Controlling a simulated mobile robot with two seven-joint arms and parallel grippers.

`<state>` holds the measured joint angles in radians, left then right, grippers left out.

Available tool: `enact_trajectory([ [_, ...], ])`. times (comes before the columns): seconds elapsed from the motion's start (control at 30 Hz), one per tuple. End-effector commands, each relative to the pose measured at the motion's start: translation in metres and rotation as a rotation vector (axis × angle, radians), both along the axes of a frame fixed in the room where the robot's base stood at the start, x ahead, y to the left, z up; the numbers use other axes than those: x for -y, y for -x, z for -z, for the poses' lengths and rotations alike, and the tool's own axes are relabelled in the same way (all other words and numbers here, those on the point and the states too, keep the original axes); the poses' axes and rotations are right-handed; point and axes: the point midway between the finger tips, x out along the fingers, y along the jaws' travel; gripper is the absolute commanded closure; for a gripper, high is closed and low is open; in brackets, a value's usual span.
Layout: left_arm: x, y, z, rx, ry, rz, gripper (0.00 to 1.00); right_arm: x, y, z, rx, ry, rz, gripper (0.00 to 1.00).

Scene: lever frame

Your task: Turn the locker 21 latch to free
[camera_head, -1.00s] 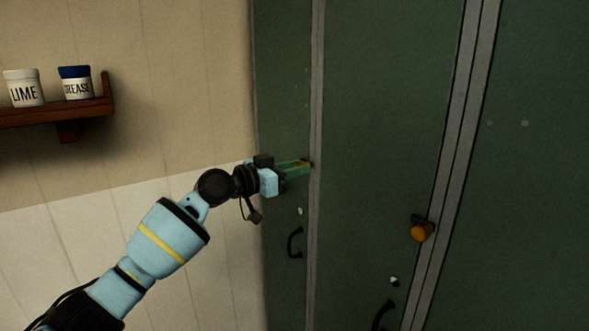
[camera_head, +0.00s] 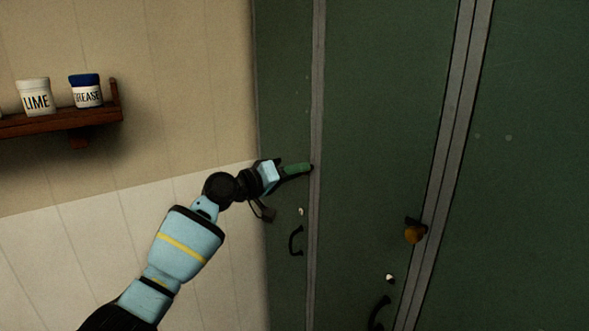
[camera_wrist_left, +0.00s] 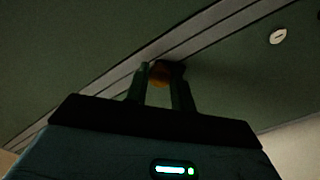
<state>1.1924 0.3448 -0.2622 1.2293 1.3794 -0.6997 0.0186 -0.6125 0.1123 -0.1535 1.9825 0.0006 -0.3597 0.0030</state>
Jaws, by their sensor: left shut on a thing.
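My left gripper (camera_head: 308,168) reaches in from the left to the grey upright edge of the left green locker door (camera_head: 284,90). In the left wrist view, my left gripper (camera_wrist_left: 161,85) is shut on a small orange latch knob (camera_wrist_left: 160,72), which shows between the fingertips by the grey strip. In the head view the fingers hide this knob. A second orange latch (camera_head: 415,233), on a dark mount, sits on the middle locker door (camera_head: 385,110). No locker number can be read. My right gripper is not in view.
Black pull handles are on the left door (camera_head: 296,241) and the middle door (camera_head: 379,313). A wooden shelf (camera_head: 60,121) on the left wall holds a LIME jar (camera_head: 36,97) and a GREASE jar (camera_head: 86,91). The space before the doors right of my arm is clear.

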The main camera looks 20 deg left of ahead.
Motion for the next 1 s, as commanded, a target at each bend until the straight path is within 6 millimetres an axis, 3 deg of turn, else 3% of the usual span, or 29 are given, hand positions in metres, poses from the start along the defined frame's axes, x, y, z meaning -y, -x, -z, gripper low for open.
enact_trajectory([
  [0.5, 0.0, 0.001, -0.005, -0.291, 0.378, 0.001, 0.98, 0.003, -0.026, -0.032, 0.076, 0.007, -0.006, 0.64],
  [1.0, 0.0, 0.0, -0.002, -0.466, 0.599, 0.001, 0.98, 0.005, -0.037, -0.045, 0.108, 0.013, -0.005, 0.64],
])
